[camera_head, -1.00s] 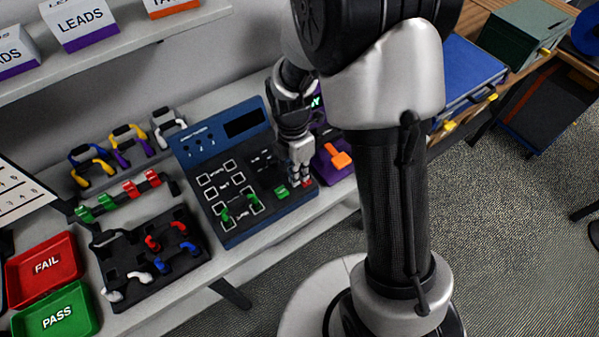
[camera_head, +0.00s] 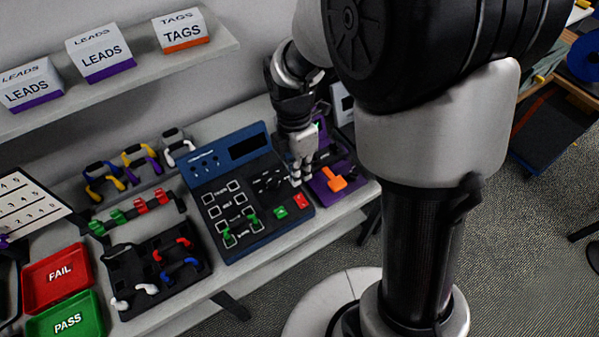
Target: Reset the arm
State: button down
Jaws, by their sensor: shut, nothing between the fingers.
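My gripper (camera_head: 298,178) is shut and empty. It points down over the right side of the blue and black test panel (camera_head: 247,235), close to the panel's right edge. I cannot tell whether its tips touch the panel. A green button (camera_head: 281,213) and a red button (camera_head: 301,200) show just below the fingertips. My arm rises from the base at the right of the view and reaches over the bench.
A purple device with an orange lever (camera_head: 334,178) stands right of my gripper. A black tray (camera_head: 143,280) of short cables, a red FAIL tray (camera_head: 57,277) and a green PASS tray (camera_head: 66,318) lie left. A shelf (camera_head: 120,86) with labelled boxes hangs above.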

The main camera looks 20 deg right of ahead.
dwell(0.4)
jog(key=s+d+r+m+t+b, duration=0.1)
jog(key=s+r+m+t, duration=0.2)
jog(key=s+r+m, duration=0.3)
jog(key=s+d+r+m+t+b, duration=0.1)
jog(key=s+r+m, duration=0.6)
jog(key=m, duration=0.8)
jog(key=s+d+t, duration=0.1)
jog(key=s+t, duration=0.1)
jog(key=shift+s+d+r+m+b, duration=0.15)
jog(key=shift+s+r+m+b, duration=0.1)
jog(key=shift+s+m+b, duration=0.1)
jog(key=c, duration=2.4)
grip_release()
jog(key=shift+w, duration=0.1)
